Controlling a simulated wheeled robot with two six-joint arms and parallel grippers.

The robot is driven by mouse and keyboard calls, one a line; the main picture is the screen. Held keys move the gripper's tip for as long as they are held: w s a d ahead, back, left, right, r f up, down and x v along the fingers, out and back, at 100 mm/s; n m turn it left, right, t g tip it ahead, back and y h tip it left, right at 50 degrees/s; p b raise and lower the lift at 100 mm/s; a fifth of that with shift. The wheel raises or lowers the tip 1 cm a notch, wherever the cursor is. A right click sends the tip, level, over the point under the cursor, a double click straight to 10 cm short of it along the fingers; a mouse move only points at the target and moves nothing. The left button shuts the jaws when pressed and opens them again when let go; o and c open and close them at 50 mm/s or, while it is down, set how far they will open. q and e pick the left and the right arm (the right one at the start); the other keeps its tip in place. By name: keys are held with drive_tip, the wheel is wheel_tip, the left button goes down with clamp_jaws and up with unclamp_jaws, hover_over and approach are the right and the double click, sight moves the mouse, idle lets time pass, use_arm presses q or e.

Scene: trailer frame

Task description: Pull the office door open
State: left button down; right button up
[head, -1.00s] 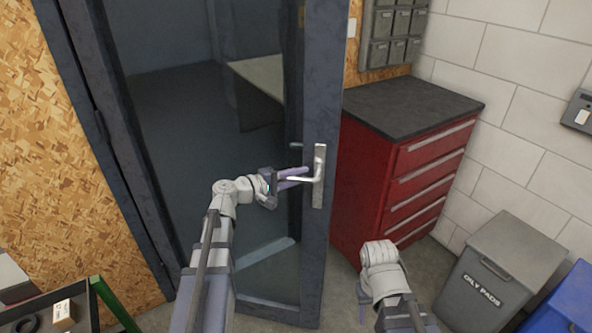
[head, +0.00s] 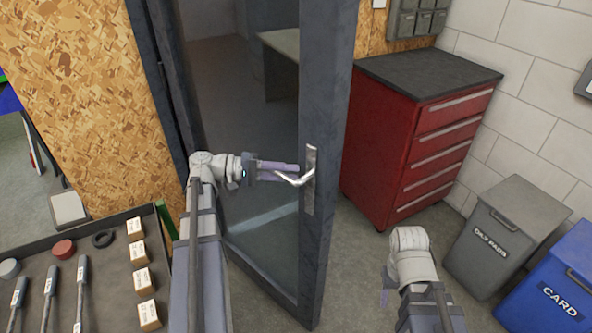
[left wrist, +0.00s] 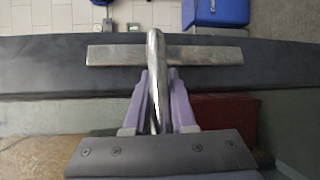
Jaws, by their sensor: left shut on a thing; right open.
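The office door (head: 328,130) has a dark grey frame and a large glass pane. It stands ajar, its free edge swung out into the room. Its silver lever handle (head: 294,180) sits on an upright plate near that edge. My left gripper (head: 288,171) is shut on the lever from the left. In the left wrist view the lever (left wrist: 156,60) runs between the two purple fingers (left wrist: 158,105), in front of the long plate (left wrist: 205,55). My right gripper (head: 386,297) is low, right of the door and away from it, mostly hidden by my wrist.
A red drawer cabinet (head: 425,135) stands behind the door's free edge. A grey bin (head: 505,240) and a blue bin (head: 555,285) stand at the right. A tray cart (head: 105,260) with small boxes and tools is at the lower left. Floor shows between the door and the bins.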

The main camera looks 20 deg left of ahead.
use_arm(q)
drive_tip(key=shift+s+a, duration=0.2)
drive_tip(key=shift+s, duration=0.15)
drive_tip(key=c, duration=0.8)
unclamp_jaws()
drive_tip(key=shift+o, duration=0.2)
drive_tip(key=shift+a, duration=0.1)
drive_tip(key=p+v, duration=0.1)
drive_tip(key=v, duration=0.6)
drive_tip(key=shift+s+a, duration=0.2)
drive_tip(key=shift+a, duration=0.1)
